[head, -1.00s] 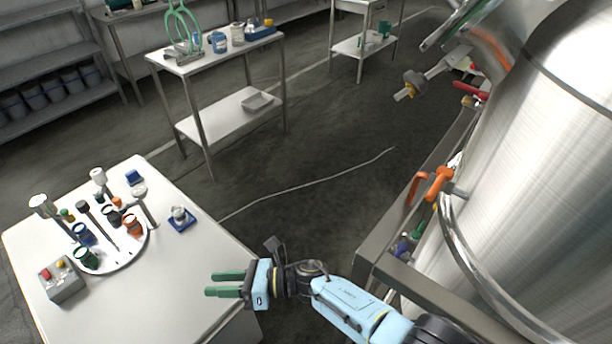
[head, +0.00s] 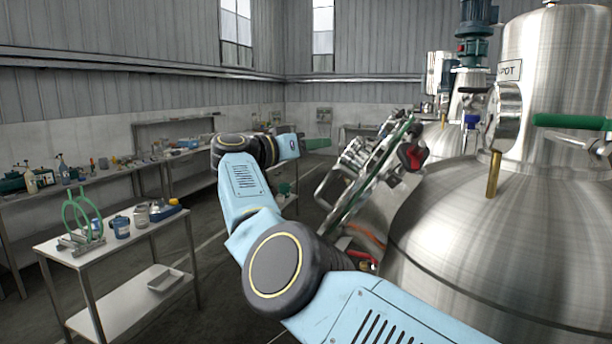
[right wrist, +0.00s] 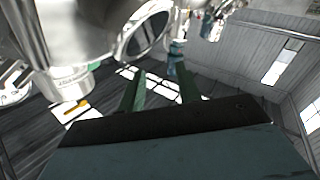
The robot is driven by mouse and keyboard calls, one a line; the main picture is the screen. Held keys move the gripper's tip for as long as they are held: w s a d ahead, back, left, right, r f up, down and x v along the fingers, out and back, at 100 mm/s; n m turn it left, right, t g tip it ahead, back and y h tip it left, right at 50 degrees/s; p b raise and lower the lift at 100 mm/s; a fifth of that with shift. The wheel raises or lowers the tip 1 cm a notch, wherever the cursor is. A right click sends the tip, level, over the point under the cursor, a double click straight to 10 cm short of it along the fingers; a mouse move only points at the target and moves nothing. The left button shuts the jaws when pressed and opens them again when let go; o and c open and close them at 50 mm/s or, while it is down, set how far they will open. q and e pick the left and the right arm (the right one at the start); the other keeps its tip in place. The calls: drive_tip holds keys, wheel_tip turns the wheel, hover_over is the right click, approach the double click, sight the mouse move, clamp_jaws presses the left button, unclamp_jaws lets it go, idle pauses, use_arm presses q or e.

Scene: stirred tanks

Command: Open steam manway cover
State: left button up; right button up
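A tilted, round-edged metal assembly with clamps and a green rim (head: 375,165) stands in the middle right of the head view, beside the large steel tank (head: 480,235). It looks like a manway cover, but I cannot tell whether it is the steam one or how it is fastened. My right gripper (head: 316,144) is raised to the left of this assembly, apart from it. In the right wrist view its two green fingers (right wrist: 160,92) are spread with nothing between them. My left gripper is in neither current view.
A brass pipe (head: 494,174) and a green-handled valve (head: 572,122) are on the tank at right. My right arm covers the middle of the head view.

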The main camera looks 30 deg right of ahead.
drive_tip(key=y, duration=0.3)
drive_tip(key=m+g+y+p, duration=0.1)
drive_tip(key=m+y+p, duration=0.1)
drive_tip(key=m+y, duration=1.15)
approach(327, 182)
drive_tip(key=shift+n+y, duration=0.25)
drive_tip(key=shift+n, duration=0.1)
drive_tip(key=f, duration=0.3)
drive_tip(key=w+d+f+b, duration=0.1)
drive_tip(key=f, duration=0.1)
drive_tip(key=shift+f, duration=0.2)
drive_tip(key=shift+w+d+f, duration=0.15)
drive_tip(key=shift+f, duration=1)
drive_tip(key=shift+w+d+f, duration=0.1)
drive_tip(key=shift+f, duration=1.1)
clamp_jaws()
